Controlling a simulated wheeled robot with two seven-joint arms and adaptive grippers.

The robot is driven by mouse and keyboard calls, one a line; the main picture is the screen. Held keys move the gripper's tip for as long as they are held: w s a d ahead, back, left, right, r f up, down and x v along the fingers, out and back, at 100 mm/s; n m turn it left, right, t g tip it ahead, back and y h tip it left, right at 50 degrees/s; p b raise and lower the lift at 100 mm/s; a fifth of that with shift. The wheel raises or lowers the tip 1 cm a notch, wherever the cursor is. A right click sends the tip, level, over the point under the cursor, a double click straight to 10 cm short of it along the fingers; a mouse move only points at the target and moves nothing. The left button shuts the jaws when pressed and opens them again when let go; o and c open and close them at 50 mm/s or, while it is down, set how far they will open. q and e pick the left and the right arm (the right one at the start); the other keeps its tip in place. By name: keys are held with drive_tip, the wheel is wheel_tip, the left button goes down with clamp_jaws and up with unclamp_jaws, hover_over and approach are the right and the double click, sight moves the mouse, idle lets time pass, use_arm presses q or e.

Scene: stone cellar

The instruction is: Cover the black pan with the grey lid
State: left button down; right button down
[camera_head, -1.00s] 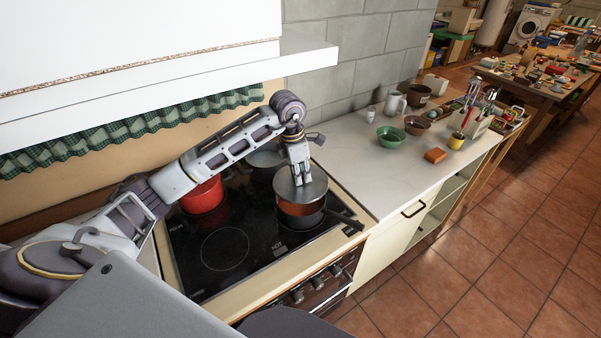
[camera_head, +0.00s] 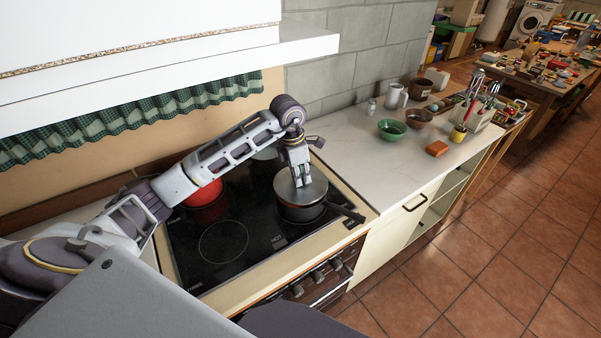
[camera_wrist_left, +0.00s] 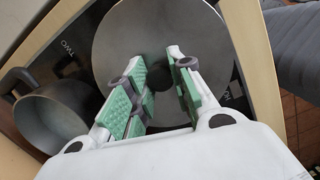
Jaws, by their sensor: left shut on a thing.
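The grey lid (camera_head: 312,191) sits level on top of the black pan (camera_head: 300,213) at the stove's front right. No clear gap shows between lid and pan rim. The pan's handle (camera_head: 346,213) points to the right. My left gripper (camera_head: 302,183) comes down from above and is shut on the lid's knob, which the fingers mostly hide. In the left wrist view the round lid (camera_wrist_left: 205,45) lies under my left gripper (camera_wrist_left: 160,85) and hides the pan. My right gripper is not in view.
A red pot (camera_head: 205,207) stands on the black cooktop (camera_head: 195,240) at back left, and a grey pot (camera_wrist_left: 55,115) stands near the lid. The white counter (camera_head: 370,165) holds a green bowl (camera_head: 391,130), a brown bowl and an orange block (camera_head: 437,148).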

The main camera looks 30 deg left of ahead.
use_arm(q)
drive_tip(key=shift+f+b, duration=0.7)
drive_tip(key=shift+f, duration=0.3)
drive_tip(key=c, duration=1.2)
unclamp_jaws()
drive_tip(key=shift+o, duration=0.2)
wheel_tip(320, 180, up, 12)
drive_tip(key=s+a, duration=0.1)
drive_tip(key=shift+a, duration=0.15)
drive_tip(key=shift+s+f, duration=0.15)
